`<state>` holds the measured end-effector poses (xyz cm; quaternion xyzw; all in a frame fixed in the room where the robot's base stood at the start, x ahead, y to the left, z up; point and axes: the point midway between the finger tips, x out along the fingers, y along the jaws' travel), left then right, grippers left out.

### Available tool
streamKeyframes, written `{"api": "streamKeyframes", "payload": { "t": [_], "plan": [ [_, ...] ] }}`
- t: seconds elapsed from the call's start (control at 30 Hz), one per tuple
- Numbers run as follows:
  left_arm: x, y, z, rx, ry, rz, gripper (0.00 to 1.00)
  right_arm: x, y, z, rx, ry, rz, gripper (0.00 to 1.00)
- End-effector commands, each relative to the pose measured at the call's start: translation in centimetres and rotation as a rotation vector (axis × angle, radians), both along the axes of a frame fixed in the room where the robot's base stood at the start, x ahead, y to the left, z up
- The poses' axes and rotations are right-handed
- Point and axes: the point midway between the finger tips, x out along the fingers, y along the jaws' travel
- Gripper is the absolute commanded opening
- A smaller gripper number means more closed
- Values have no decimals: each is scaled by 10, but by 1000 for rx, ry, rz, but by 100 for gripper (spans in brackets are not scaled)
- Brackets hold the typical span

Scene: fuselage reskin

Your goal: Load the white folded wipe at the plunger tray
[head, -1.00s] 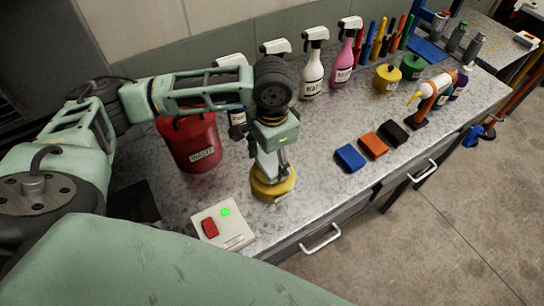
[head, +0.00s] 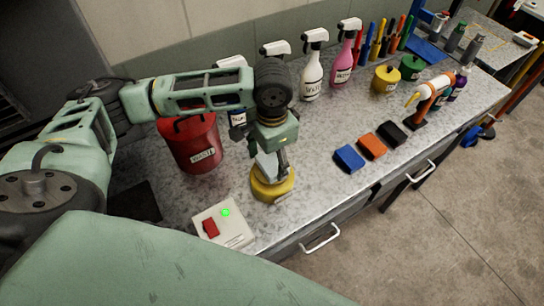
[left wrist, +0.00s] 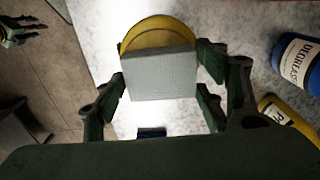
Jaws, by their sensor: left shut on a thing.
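My left gripper (head: 270,168) is shut on the white folded wipe (head: 265,167), just above the yellow plunger tray (head: 274,192), a round can-like piece on the bench. In the left wrist view the wipe (left wrist: 160,75) is a pale square between the two fingers. It covers the near part of the yellow tray (left wrist: 158,32), whose far rim shows behind it. I cannot tell whether the wipe touches the tray. A dark green shape at the upper left of the wrist view looks like my right gripper (left wrist: 16,30); its fingers are too small to read.
A red waste can (head: 196,146) stands left of the tray. A pale box (head: 224,225) with a red switch and green light sits in front. Blue (head: 349,158), orange (head: 373,146) and black (head: 393,133) blocks lie right. Spray bottles (head: 312,75) line the back.

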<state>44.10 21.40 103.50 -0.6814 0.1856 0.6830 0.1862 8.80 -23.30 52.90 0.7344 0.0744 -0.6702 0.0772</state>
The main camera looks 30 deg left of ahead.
Motion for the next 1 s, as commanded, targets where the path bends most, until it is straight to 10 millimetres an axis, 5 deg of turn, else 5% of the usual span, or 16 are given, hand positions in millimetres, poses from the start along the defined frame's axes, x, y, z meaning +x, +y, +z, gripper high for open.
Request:
{"api": "streamKeyframes", "payload": {
  "t": [0.6, 1.0],
  "plan": [
    [0, 0, 43, -1, -1, 1, 44, 0, -1, 55, -1, 0, 0, 40],
    [0, 0, 62, -1, -2, 0, 44, 1, -3, 58, -3, -1, 1, 40]
  ]
}}
